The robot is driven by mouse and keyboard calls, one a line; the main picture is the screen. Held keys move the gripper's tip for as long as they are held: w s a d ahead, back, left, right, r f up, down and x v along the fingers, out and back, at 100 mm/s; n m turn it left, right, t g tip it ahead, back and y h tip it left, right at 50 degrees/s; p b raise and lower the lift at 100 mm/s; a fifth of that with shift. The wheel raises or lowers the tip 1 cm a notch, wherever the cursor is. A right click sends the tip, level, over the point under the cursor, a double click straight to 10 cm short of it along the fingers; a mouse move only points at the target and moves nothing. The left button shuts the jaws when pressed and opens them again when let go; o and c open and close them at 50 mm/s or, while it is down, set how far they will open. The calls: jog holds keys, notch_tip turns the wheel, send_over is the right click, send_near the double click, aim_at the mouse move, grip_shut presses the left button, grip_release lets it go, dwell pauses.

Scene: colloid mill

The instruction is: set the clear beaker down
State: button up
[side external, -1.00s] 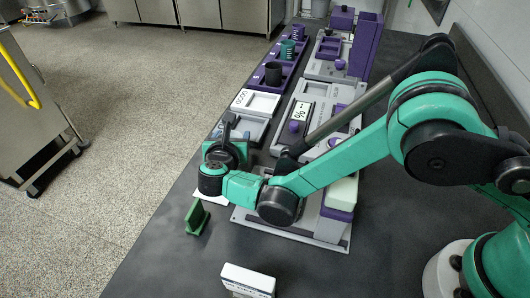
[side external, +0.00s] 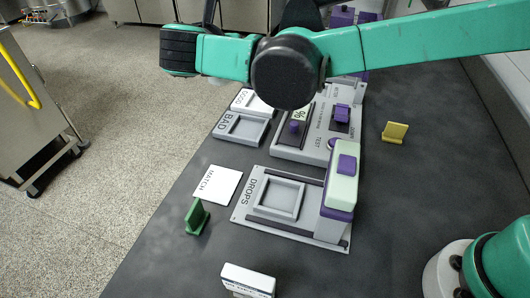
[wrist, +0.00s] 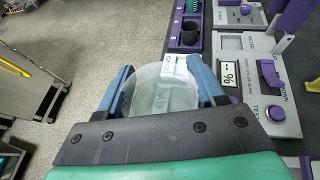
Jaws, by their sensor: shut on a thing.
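The clear beaker (wrist: 160,95) is between the two blue fingers of my gripper (wrist: 160,78) in the wrist view, with a finger on each side. The fingers are shut on it, and I look down over its round rim. Its lower part is blurred by the clear wall, so I cannot tell how far its base is from the surface below. In the side view my arm links hide the fingers and the beaker. My wrist is high there, above the back part of the bench.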

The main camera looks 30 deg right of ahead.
jog(key=shift+d+r, duration=0.15)
jog(key=shift+r, duration=0.35)
jog(key=d+r+n+y, duration=0.1)
jog(key=d+r, duration=0.3)
jog(key=d, duration=0.6)
notch_tip(320, 180, up, 7)
jog(key=m+g+h, duration=0.2)
jog(key=m+h, duration=0.2)
send_over(377, 95)
notch_tip(377, 95, down, 30)
jog(key=shift+d+f, duration=0.1)
jog(key=shift+f, duration=0.1)
